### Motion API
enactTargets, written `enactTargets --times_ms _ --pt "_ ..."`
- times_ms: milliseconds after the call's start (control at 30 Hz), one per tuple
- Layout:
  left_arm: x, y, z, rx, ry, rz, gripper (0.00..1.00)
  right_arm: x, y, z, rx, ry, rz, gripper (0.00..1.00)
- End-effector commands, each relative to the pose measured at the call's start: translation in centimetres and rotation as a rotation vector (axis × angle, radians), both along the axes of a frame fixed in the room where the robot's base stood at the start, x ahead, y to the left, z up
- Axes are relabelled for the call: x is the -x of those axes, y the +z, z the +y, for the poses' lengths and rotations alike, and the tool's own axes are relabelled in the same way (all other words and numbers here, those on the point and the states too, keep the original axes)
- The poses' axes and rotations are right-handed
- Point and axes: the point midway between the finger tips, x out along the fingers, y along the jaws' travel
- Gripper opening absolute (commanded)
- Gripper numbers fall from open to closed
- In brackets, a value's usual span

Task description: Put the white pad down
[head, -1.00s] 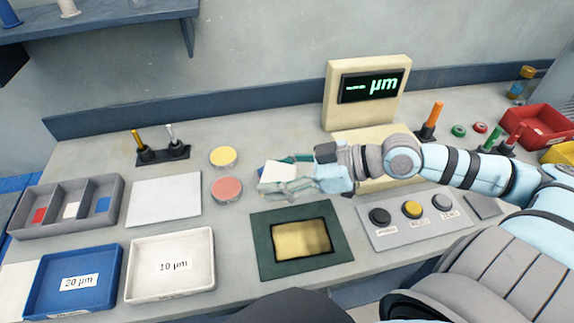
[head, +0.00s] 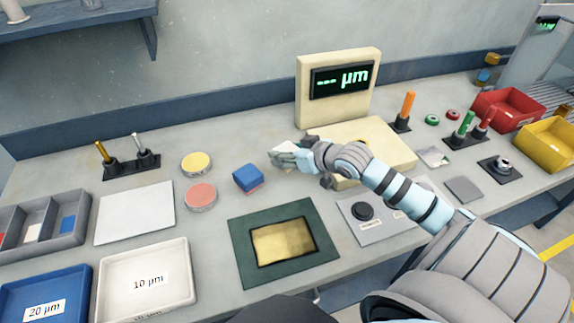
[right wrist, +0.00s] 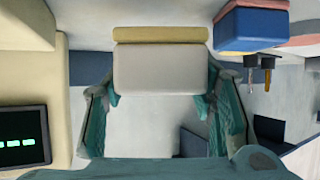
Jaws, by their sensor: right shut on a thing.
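The white pad (head: 286,147) is a small pale block in my right gripper (head: 291,157), just left of the cream base of the display stand. In the right wrist view the white pad (right wrist: 162,68) has a yellow layer along one side and sits between the two teal fingers of the gripper (right wrist: 159,98), which is shut on it. Whether the pad touches the bench cannot be told. A blue block with a red layer (head: 248,179) rests on the bench to the left; it also shows in the right wrist view (right wrist: 250,25). My left gripper is not in view.
The display stand (head: 325,112) is close to the right gripper. A yellow disc (head: 196,163) and a pink disc (head: 201,195) lie left of the blue block. A green-framed gold panel (head: 238,235) lies in front. The bench behind the blue block is clear.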

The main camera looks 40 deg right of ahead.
Motion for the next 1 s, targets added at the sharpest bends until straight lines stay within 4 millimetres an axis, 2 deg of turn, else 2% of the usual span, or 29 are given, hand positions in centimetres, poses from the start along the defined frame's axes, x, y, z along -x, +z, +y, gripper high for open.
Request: enactTargets --times_ms 267,500,533,633,667,1000 --pt "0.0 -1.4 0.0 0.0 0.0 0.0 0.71 0.0 -4.7 0.0 -0.002 0.0 0.0 0.17" --pt "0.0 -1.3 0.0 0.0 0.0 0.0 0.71 0.0 -4.8 0.0 0.0 0.001 0.0 0.17" --pt "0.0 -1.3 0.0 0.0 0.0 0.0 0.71 0.0 -4.9 0.0 0.001 0.0 0.0 0.53" --pt "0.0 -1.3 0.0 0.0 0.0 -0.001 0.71 0.0 -4.8 0.0 0.0 0.001 0.0 0.69" --pt "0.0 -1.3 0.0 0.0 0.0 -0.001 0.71 0.0 -4.8 0.0 0.0 0.001 0.0 0.71" --pt "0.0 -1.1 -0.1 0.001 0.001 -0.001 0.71 0.2 -4.6 0.0 0.002 0.001 0.0 0.71"
